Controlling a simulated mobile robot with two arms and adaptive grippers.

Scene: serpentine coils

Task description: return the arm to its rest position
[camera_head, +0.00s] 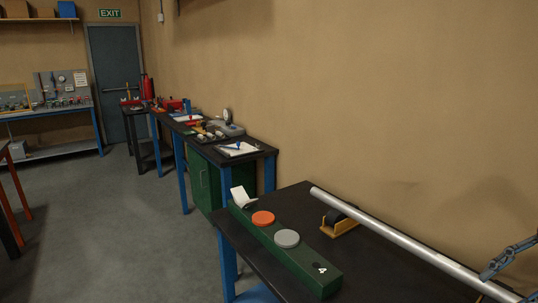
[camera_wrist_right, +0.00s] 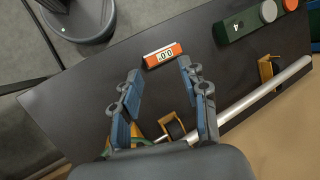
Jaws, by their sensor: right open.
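My right gripper (camera_wrist_right: 160,72) is open and empty in the wrist view, its blue-padded fingers spread above the black table (camera_wrist_right: 85,95). In the head view, part of it (camera_head: 507,259) shows at the right edge, above the far right end of the silver tube. The silver tube (camera_head: 400,238) runs along the table near the wall; it also shows in the wrist view (camera_wrist_right: 262,92), passing behind the right finger. My left gripper is not in view.
A green box (camera_head: 300,263) with an orange and a grey disc is on the table. A yellow roller support (camera_head: 338,222) stands by the tube. A workbench (camera_head: 250,152) stands beyond.

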